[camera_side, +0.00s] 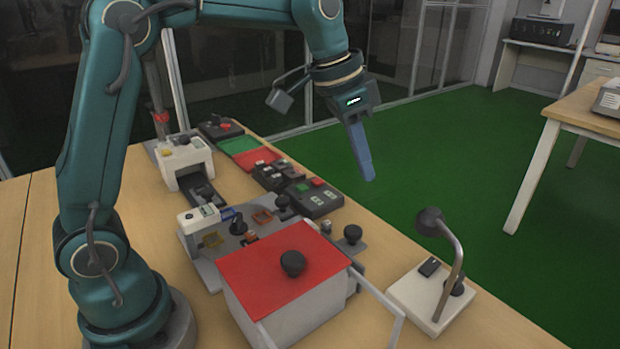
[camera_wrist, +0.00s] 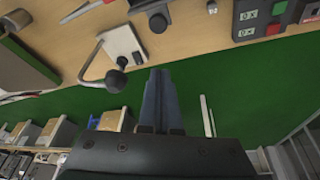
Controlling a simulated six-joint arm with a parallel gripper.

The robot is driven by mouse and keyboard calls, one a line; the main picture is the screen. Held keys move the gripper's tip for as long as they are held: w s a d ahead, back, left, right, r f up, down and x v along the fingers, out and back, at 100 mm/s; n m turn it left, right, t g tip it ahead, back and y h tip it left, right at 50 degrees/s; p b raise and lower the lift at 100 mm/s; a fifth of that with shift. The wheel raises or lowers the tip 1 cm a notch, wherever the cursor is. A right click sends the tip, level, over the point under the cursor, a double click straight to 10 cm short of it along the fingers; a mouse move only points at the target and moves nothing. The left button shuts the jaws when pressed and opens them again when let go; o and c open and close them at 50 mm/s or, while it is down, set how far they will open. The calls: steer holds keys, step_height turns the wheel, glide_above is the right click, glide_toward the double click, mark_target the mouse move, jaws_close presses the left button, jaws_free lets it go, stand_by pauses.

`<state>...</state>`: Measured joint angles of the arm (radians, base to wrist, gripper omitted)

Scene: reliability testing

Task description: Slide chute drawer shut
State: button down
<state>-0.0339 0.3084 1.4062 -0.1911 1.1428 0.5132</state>
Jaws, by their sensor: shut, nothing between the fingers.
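A white chute-like unit (camera_side: 185,160) stands on the far left of the table in the side view. A dark tray-like piece (camera_side: 203,192) sticks out of its front opening. I cannot tell for certain that this is the chute drawer. My gripper (camera_side: 368,176) hangs high over the table's right edge in the side view, pointing down, well apart from the unit. Its blue-grey fingers are together and empty. The fingers also show in the wrist view (camera_wrist: 160,76), over the green floor. The unit does not show clearly there.
A white box with a red lid (camera_side: 250,275) and black knob stands at the front. A white base with a bent metal arm (camera_side: 413,297) is at the right. A control box (camera_side: 313,198) and several small fixtures crowd the middle. The table's right edge borders green floor.

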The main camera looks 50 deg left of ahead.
glide_above(357, 250)
steer(key=w, duration=0.2)
step_height(357, 250, down, 9)
steer(key=shift+w+a+f+m, duration=0.2)
steer(key=shift+a+m, duration=0.1)
steer(key=shift+a, duration=0.15)
stand_by(0.3)
steer(key=shift+s, duration=2.15)
